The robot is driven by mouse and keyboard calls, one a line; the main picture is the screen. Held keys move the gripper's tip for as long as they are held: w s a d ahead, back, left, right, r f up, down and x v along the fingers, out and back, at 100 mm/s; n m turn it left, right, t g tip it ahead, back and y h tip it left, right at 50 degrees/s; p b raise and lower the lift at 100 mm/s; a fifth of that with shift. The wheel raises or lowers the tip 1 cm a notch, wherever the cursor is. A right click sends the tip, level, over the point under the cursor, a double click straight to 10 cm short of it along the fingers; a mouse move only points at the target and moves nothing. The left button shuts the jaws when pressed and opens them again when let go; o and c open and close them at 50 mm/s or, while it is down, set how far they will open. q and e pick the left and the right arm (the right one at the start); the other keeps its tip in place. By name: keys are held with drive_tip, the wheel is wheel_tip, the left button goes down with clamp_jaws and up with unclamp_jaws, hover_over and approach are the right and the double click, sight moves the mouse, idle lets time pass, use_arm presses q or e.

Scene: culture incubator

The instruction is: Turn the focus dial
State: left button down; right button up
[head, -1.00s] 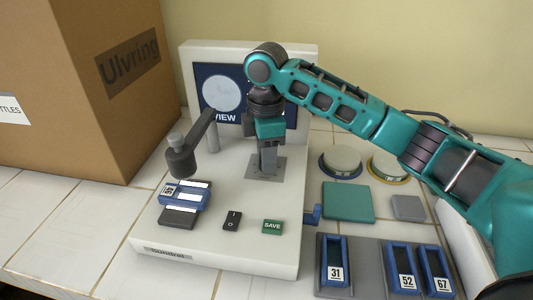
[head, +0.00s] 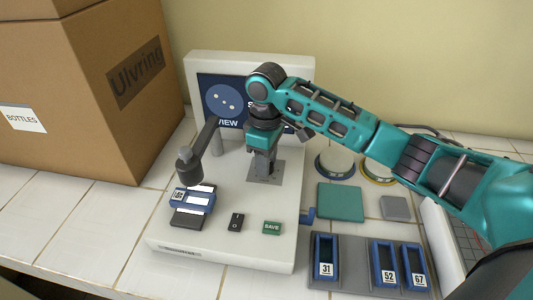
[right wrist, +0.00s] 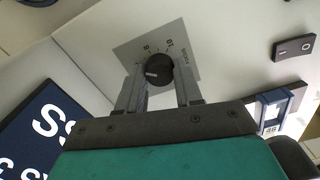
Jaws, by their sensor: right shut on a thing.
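The focus dial (right wrist: 159,70) is a round black knob with a white pointer line, on a grey scale plate (right wrist: 135,50) with numbers. In the head view the plate (head: 279,172) shows on the white instrument's top, and my gripper hides the dial. My right gripper (right wrist: 159,78) points down at the dial with one finger on either side, shut on it; it also shows in the head view (head: 263,174). The screen (head: 208,95) behind shows a dark blue disc with several small pale spots. My left gripper is not in view.
A black rocker switch (head: 235,222) and a green SAVE button (head: 272,228) lie in front of the dial. A dark lens arm (head: 188,163) stands over a blue slide holder (head: 190,196) at left. A cardboard box (head: 75,120) stands further left. Blue numbered holders (head: 325,258) sit at right.

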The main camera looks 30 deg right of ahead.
drive_tip(key=m, duration=0.4)
drive_tip(key=shift+m, duration=0.3)
drive_tip(key=m, duration=0.4)
drive_tip(key=shift+m, duration=0.3)
drive_tip(key=o, duration=1)
drive_tip(key=shift+o, duration=0.2)
drive_tip(key=shift+r, duration=0.15)
wheel_tip(320, 180, up, 13)
drive_tip(key=shift+f, duration=0.2)
